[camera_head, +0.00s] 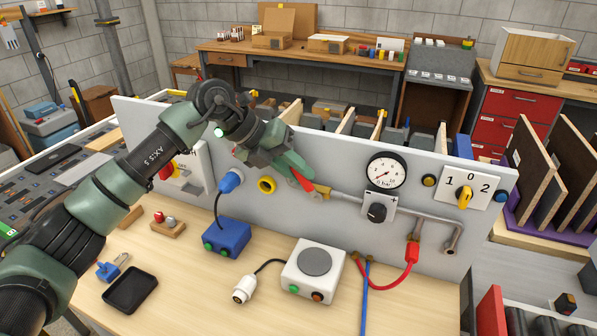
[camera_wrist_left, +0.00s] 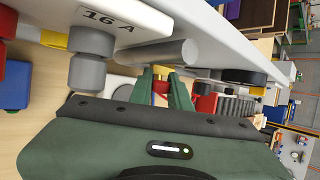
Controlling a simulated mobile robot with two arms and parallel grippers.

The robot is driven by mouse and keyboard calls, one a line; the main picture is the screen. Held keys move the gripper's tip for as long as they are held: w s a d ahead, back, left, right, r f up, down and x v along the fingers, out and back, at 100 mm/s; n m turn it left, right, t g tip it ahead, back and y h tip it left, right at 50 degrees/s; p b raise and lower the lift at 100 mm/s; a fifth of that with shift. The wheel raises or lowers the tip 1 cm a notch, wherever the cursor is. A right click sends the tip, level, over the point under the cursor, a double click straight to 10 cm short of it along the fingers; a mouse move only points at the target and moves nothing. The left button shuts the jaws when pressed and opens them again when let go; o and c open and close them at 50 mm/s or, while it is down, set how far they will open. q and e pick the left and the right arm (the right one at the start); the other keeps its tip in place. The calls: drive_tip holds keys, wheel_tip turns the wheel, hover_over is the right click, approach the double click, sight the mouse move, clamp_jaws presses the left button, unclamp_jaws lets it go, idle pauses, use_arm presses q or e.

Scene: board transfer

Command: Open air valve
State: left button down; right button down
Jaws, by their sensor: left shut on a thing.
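The air valve's red lever (camera_head: 304,183) shows at the left end of the grey pipe (camera_head: 345,197) on the upright panel (camera_head: 330,148). My left gripper (camera_head: 299,172) reaches in from the left and its green fingers are shut on this red lever. In the left wrist view the fingers (camera_wrist_left: 168,92) have a bit of the red lever (camera_wrist_left: 161,87) between them. The fingers hide part of the lever and valve body. A round pressure gauge (camera_head: 386,172) sits right of the valve, above a black knob (camera_head: 376,212). My right gripper is in neither view.
The bench below holds a blue box (camera_head: 226,238), a white box with a grey disc (camera_head: 314,268), a white plug (camera_head: 243,290) and a black tray (camera_head: 130,289). A blue plug (camera_head: 230,180) and yellow ring (camera_head: 266,185) sit on the panel near my gripper. Red and blue hoses hang right.

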use_arm(q)
drive_tip(key=c, duration=1.3)
unclamp_jaws()
drive_tip(key=shift+b+v, duration=0.95)
drive_tip(key=shift+v, duration=3.05)
